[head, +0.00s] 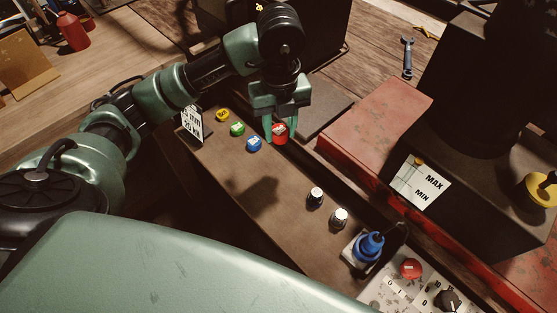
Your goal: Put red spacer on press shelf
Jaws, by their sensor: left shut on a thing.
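The red spacer (279,132) is a small red cylinder with a pale label on its top. My left gripper (280,127) points down and is shut on the red spacer, its green fingers on either side. The spacer is at the far end of the brown shelf (225,170), close to the blue spacer (254,144); I cannot tell whether it touches the surface. Green (237,129) and yellow (222,115) spacers stand further left in the same row. My right gripper is not in view.
A size sign (190,125) stands left. The red press (375,135) is right.

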